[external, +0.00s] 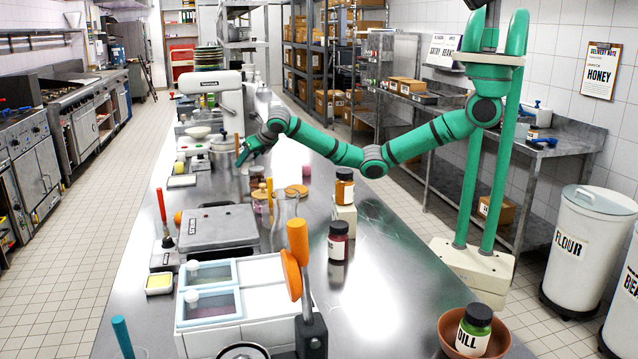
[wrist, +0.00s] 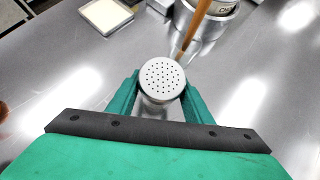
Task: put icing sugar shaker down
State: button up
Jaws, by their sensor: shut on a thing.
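The icing sugar shaker (wrist: 161,76) shows in the wrist view as a silvery round top with many small holes. It looks upright, between the two green fingers of my gripper (wrist: 158,98), which is shut on its sides. In the external view my gripper (external: 243,160) is at the far part of the long steel counter (external: 385,290). The shaker cannot be made out there. Its base is hidden, so I cannot tell whether it touches the counter.
In the wrist view a metal pot (wrist: 203,22) with a wooden handle stands just beyond the shaker to the right. A pale square dish (wrist: 106,15) lies at upper left. Bare steel surrounds the shaker on both sides. A white mixer (external: 207,82) stands farther back.

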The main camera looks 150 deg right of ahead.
jog(key=shift+s+a+r, duration=2.45)
jog(key=shift+a+r, duration=3.55)
jog(key=shift+r, duration=0.8)
jog(key=w+a+r+n+t, duration=0.1)
jog(key=w+r+n+t, duration=0.2)
jog(key=w, duration=0.5)
jog(key=w+a+r+n+t, duration=0.1)
jog(key=w+r+n+t, duration=0.2)
jog(key=w, duration=0.5)
jog(key=w+a+n+t+y, duration=0.25)
jog(key=w+a+n, duration=0.35)
jog(key=w+a, duration=0.5)
jog(key=w+a+f+n+t+y, duration=0.2)
jog(key=w+a+f+n+y, duration=0.35)
jog(key=w+a, duration=0.5)
jog(key=shift+n+h, duration=0.25)
jog(key=shift+h, duration=0.05)
jog(key=f, duration=0.4)
jog(key=s+a+f, duration=0.1)
jog(key=f, duration=0.9)
jog(key=shift+s+a+f, duration=0.15)
jog(key=shift+s+a, duration=0.05)
jog(key=shift+s, duration=0.15)
jog(key=shift+f, duration=1.95)
